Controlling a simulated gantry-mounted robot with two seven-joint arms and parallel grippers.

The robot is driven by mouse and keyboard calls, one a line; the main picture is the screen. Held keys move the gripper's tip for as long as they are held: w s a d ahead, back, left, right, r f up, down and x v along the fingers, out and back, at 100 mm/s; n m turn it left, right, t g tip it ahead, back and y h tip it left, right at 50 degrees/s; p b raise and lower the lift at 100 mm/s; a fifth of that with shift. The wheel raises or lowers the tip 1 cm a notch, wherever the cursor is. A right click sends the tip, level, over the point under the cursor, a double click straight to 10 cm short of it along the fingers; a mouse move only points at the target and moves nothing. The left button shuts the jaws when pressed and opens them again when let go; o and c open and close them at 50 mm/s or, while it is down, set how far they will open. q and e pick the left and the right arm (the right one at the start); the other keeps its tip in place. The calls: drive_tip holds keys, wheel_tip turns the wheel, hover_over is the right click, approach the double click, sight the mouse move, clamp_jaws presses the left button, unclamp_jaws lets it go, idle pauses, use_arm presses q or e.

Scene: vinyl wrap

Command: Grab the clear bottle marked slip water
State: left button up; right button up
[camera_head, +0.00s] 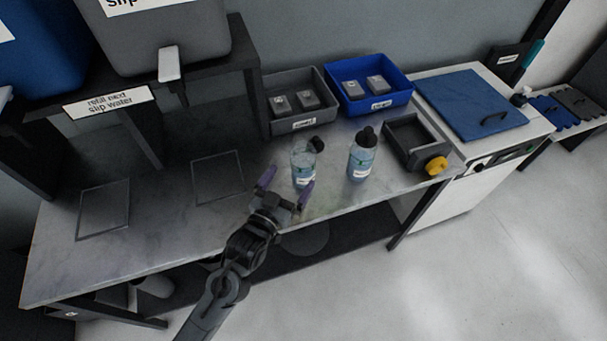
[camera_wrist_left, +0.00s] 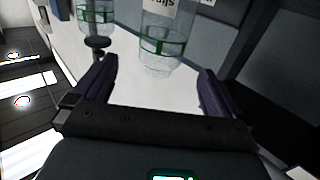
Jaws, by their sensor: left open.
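A clear bottle (camera_head: 304,165) with a black cap and a white label stands upright on the grey table. In the left wrist view the bottle ahead (camera_wrist_left: 160,48) shows green markings and a label partly reading "slip", upside down. My left gripper (camera_head: 287,186) is open, just on the near side of this bottle. In the left wrist view its two purple fingers (camera_wrist_left: 156,86) are spread, with the bottle beyond and roughly between them. A second clear bottle (camera_head: 362,158) with a black cap stands to the right; its label is too small to read. My right gripper is not in view.
A grey bin (camera_head: 298,124) and a blue bin (camera_head: 385,97) stand behind the bottles. A dark open tray (camera_head: 414,145) with a yellow knob is at the right. A grey tank labelled slip (camera_head: 165,38) stands on a shelf at left. The table's left part is mostly clear.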

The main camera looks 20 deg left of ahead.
sight(298, 167)
use_arm(q)
drive_tip(key=w, duration=0.3)
drive_tip(key=w+b, duration=0.1)
drive_tip(key=w, duration=0.1)
drive_tip(key=shift+w+d, duration=0.25)
drive_tip(key=shift+w+f, duration=0.1)
drive_tip(key=shift+w, duration=0.2)
drive_tip(key=shift+w+r+b, duration=0.2)
drive_tip(key=shift+w+b, duration=0.6)
drive_tip(key=shift+w, duration=1.5)
drive_tip(key=c, duration=1.1)
drive_tip(key=shift+o, duration=0.2)
